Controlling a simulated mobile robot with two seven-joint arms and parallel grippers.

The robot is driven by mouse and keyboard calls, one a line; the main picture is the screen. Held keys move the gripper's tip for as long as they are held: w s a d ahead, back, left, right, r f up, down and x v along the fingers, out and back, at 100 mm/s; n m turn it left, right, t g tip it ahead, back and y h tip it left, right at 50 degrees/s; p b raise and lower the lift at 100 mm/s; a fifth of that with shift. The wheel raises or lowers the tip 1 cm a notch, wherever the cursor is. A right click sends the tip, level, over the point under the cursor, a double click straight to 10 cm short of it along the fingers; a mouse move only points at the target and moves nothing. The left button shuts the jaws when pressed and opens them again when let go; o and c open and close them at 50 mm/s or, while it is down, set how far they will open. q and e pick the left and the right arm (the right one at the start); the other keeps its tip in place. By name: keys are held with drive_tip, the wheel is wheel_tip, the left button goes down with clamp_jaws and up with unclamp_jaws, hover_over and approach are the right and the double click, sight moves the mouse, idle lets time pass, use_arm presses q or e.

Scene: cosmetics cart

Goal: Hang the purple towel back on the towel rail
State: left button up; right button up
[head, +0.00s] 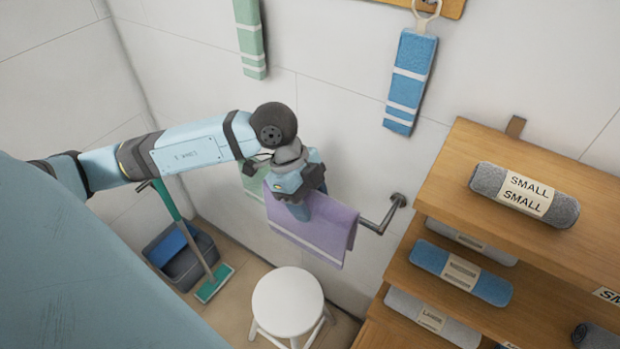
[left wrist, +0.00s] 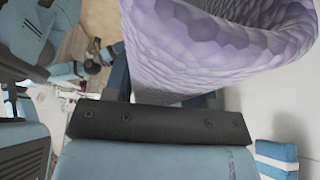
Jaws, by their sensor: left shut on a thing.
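The purple towel (head: 335,233) with pale stripes hangs folded at the wall rail in the head view. My left gripper (head: 307,203) is shut on its upper part and hides some of it. The grey metal towel rail (head: 378,222) shows only at its right end, with its wall mount, to the right of the towel. I cannot tell whether the towel rests on the bar or is just in front of it. In the left wrist view the towel (left wrist: 215,45) fills the top, close up and curved over. My right gripper is not in view.
A green towel (head: 254,181) hangs left of the gripper. A white stool (head: 288,300) stands below. A grey bucket (head: 183,262) and mop (head: 212,284) are at lower left. Wooden shelves (head: 452,190) with rolled towels stand right. A blue towel (head: 410,82) hangs above.

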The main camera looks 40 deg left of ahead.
use_arm(q)
drive_tip(key=shift+w, duration=0.7)
drive_tip(key=w, duration=1.3)
drive_tip(key=f+b, duration=0.1)
drive_tip(key=f, duration=0.2)
drive_tip(key=f+b, duration=0.3)
drive_tip(key=f, duration=0.2)
drive_tip(key=shift+s+a+f, duration=0.2)
drive_tip(key=shift+a+f, duration=0.1)
wheel_tip(320, 180, down, 4)
drive_tip(key=shift+f+b, duration=0.1)
drive_tip(key=shift+b, duration=0.95)
drive_tip(key=shift+f+b, duration=1.1)
drive_tip(key=shift+f, duration=1.7)
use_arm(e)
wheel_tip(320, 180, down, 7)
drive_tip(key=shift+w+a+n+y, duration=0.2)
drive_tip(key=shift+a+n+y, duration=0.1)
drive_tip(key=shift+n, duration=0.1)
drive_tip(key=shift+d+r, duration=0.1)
use_arm(q)
drive_tip(key=o, duration=1.4)
